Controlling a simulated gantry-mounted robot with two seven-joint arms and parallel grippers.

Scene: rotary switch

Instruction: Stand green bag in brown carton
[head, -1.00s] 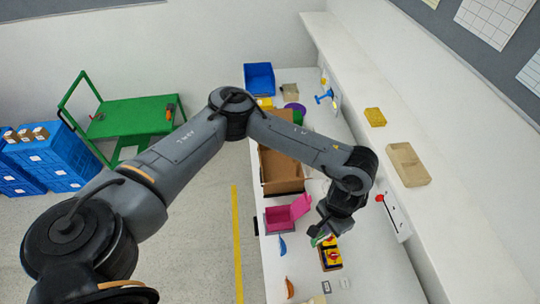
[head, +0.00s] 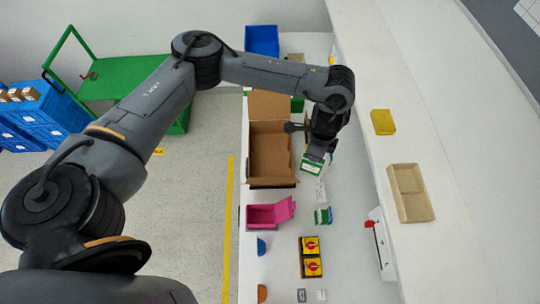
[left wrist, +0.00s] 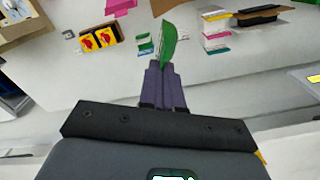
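The green bag (left wrist: 168,42) is pinched upright at the tips of my left gripper (left wrist: 163,68) in the left wrist view. In the head view a green and white piece of the bag (head: 313,166) shows below the left gripper (head: 318,155), and the rest is hidden. The brown carton (head: 268,150) stands open on the table, its flap folded out at the far side. My left gripper is just right of the carton in the picture, near its right wall. I cannot tell its height above the table. My right gripper is not in view.
A pink bin (head: 268,214), another green and white packet (head: 323,216) and red-yellow rotary switches (head: 310,258) stand nearer than the carton. A blue bin (head: 262,40) stands behind it. A shelf with a tan tray (head: 410,192) runs along the right.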

